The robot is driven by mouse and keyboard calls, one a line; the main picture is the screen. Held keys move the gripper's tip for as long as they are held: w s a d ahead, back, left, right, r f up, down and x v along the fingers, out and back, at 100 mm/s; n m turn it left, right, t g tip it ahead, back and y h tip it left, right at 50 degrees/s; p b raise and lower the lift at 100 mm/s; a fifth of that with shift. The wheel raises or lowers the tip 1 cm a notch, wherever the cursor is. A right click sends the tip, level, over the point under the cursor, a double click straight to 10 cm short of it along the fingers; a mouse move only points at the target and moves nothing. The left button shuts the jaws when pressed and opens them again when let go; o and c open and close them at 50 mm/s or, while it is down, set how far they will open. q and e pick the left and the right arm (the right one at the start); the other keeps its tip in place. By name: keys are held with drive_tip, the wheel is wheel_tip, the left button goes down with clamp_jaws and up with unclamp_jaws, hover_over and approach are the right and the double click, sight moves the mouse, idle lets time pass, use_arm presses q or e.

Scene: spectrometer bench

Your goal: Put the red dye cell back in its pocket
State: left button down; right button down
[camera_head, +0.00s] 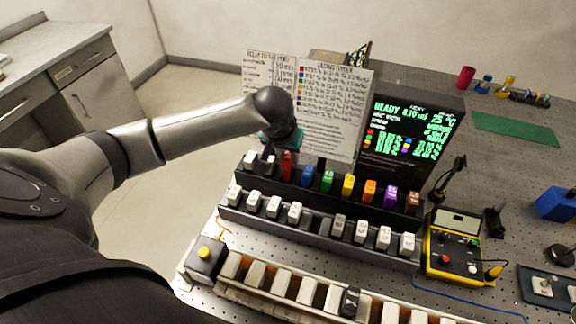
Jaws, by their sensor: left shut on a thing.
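The red dye cell (288,165) is at the left part of the back row of the dark stepped rack (325,203), left of the blue cell (308,176). Its top stands a little higher than the blue one's. My left gripper (277,153) reaches down to it from above, with the wrist over the rack's left end. It is shut on the red cell. The fingertips are small and partly hidden, and the cell's lower end and its pocket cannot be made out. My right gripper is not in view.
Green (327,181), yellow (348,186), orange, purple and brown cells stand to the right in the back row. Paper charts (335,110) and a lit screen (412,125) stand behind. A yellow meter (458,245) is at right.

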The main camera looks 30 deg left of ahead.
sight(288, 167)
use_arm(q)
drive_tip(key=shift+f, duration=1.85)
drive_tip(key=c, duration=0.7)
unclamp_jaws()
drive_tip(key=shift+f, duration=0.1)
drive_tip(key=p+v, duration=0.1)
drive_tip(key=v, duration=1.1)
